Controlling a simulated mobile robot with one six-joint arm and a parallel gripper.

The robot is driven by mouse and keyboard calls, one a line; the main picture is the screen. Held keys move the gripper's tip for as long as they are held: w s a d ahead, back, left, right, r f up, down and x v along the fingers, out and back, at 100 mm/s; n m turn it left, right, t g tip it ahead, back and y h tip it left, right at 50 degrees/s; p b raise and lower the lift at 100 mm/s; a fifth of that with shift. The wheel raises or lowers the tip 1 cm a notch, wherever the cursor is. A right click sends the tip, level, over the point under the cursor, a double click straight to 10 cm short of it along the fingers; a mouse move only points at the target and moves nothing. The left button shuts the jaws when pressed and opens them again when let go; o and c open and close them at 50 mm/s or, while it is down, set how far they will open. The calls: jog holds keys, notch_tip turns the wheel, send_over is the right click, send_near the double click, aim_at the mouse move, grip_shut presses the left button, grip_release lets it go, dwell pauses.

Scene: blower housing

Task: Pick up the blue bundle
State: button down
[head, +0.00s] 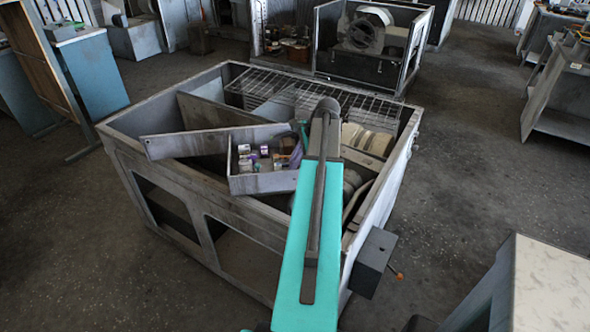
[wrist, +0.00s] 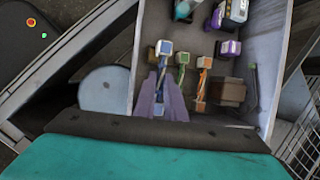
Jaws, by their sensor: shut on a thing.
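The blue bundle (wrist: 164,49) lies in a small grey tray (wrist: 232,119) in the wrist view, with a pale block at its upper end. My gripper (wrist: 161,88), with two narrow purple-grey fingers, is shut on its middle. The fingers hide part of the bundle. I cannot tell whether it touches the tray floor. In the head view the tray (head: 262,184) sits near the middle of a large grey open-topped housing, and my teal arm covers much of the area around the gripper.
A green bundle (wrist: 182,60) and an orange bundle (wrist: 203,75) lie close to the right of the blue one. A brown block (wrist: 228,91) is beyond them. Purple and white items (wrist: 229,47) sit farther up. A wire rack (head: 310,92) spans the housing's back.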

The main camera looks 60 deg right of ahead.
jog(key=shift+r+b, duration=0.55)
jog(key=shift+r, duration=2.25)
jog(key=shift+s, duration=0.1)
